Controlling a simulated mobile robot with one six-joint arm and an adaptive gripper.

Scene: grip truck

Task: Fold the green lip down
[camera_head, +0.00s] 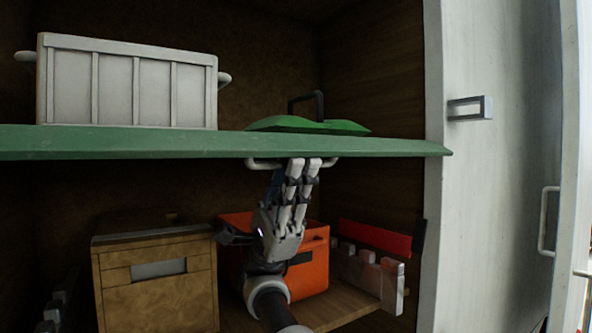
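The green lip (110,143) is a long strip running across the truck's storage bay at shelf height, its flat front edge facing me. A white bar handle (262,164) shows just beneath it, right of the middle. My gripper (303,164) reaches up from below, with its pale fingertips at this handle and just under the lip. The fingers point upward and cover the middle of the handle. I cannot tell whether they touch or close around it. A darker finger part shows behind them on the left.
A white ribbed crate (128,84) and a green lid-like object (290,124) with a black handle stand above the lip. Below are a wooden drawer box (155,285), an orange bin (312,270) and a red-topped piece (375,238). A white door (495,200) stands at the right.

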